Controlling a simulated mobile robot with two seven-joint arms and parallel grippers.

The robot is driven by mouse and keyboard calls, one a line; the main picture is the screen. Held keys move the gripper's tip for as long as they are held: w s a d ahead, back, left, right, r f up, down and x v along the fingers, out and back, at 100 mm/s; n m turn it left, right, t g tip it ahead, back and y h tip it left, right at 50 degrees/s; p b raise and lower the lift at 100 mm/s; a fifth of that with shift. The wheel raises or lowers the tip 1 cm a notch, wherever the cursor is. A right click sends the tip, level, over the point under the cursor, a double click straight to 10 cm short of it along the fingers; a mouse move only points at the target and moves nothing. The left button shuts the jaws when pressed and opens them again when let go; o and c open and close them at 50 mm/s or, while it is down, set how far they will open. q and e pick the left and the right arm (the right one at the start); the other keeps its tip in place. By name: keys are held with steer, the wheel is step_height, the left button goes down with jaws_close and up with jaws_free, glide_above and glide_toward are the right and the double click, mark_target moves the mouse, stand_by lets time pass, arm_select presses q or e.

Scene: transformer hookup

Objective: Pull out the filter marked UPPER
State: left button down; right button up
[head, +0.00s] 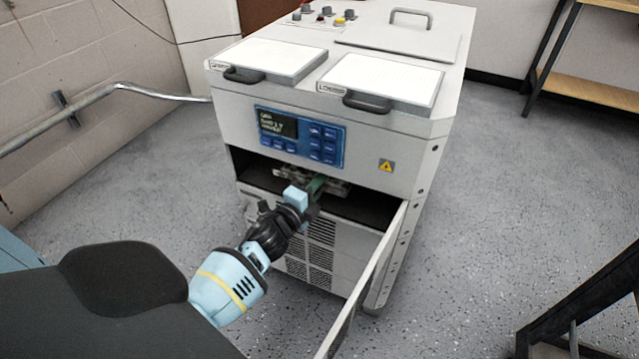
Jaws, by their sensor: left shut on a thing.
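A grey machine cabinet (355,150) stands ahead with its front compartment (375,203) open. Two white panels with black handles lie on top at the front: a left one (270,60) and a right one (382,82). Each has a small label, too small to read surely. I cannot tell which thing is marked UPPER. My right gripper is not in view.
An open door (365,285) swings out to the right of the compartment. A blue control panel (300,136) is above the opening. A metal rail (100,95) runs along the left wall. A dark frame (590,310) stands at lower right. The floor right of the cabinet is clear.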

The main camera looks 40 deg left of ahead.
arm_select(q)
steer(key=shift+s+d, duration=0.15)
steer(key=shift+s, duration=0.5)
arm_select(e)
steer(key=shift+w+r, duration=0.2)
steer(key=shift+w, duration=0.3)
arm_select(q)
steer(key=shift+s, duration=0.3)
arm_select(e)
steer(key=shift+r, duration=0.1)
arm_select(q)
steer(key=shift+s+d+p, duration=0.2)
steer(key=shift+s+p, duration=0.15)
steer(key=shift+s, duration=0.1)
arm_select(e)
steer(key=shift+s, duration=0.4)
arm_select(q)
steer(key=shift+s+d, duration=0.15)
steer(key=shift+s, duration=0.65)
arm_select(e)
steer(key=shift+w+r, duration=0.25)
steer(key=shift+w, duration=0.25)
arm_select(q)
steer(key=shift+s+d, duration=0.1)
steer(key=shift+s, duration=0.2)
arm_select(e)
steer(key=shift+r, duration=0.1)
